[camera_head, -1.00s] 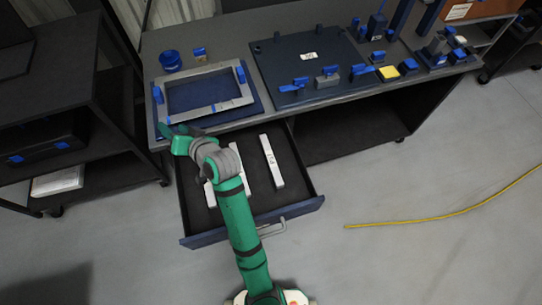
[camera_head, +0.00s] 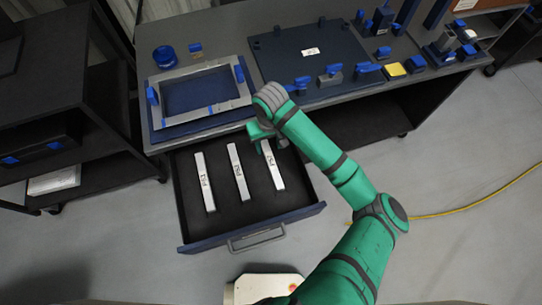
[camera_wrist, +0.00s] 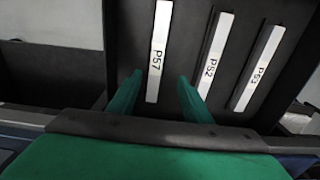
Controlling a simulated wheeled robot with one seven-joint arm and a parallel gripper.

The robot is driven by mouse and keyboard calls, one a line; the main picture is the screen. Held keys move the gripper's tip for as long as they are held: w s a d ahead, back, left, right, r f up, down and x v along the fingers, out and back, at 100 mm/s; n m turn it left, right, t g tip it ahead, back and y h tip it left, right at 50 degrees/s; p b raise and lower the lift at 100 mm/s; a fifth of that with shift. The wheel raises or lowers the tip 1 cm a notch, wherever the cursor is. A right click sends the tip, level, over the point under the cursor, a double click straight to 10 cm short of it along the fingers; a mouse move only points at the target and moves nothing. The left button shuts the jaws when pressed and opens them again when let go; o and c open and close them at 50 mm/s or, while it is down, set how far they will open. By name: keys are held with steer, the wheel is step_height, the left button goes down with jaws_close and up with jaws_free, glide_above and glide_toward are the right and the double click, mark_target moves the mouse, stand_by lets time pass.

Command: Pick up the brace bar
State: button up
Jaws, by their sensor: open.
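Three pale brace bars lie side by side in an open dark drawer (camera_head: 222,217). The right bar (camera_head: 276,174) is marked P57 in the wrist view (camera_wrist: 158,50). The middle bar (camera_head: 238,172) is marked P52 in the wrist view (camera_wrist: 216,57). The left bar (camera_head: 204,182) looks like P53 in the wrist view (camera_wrist: 258,68). My gripper (camera_head: 264,140) is over the far end of the right bar and partly hides it. In the wrist view its open fingers (camera_wrist: 159,80) appear on either side of the P57 bar. The height gap is unclear.
The workbench (camera_head: 222,50) edge is just behind my gripper. A grey frame (camera_head: 200,117) on a blue plate and a dark board (camera_head: 310,70) with blue-handled clamps stand on it. A black shelf (camera_head: 60,90) is at left. A yellow cable (camera_head: 480,200) lies on the floor.

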glide_above(271, 160)
step_height(271, 160, down, 6)
steer(key=shift+s+f, duration=0.15)
steer(key=shift+f, duration=2.25)
jaws_close()
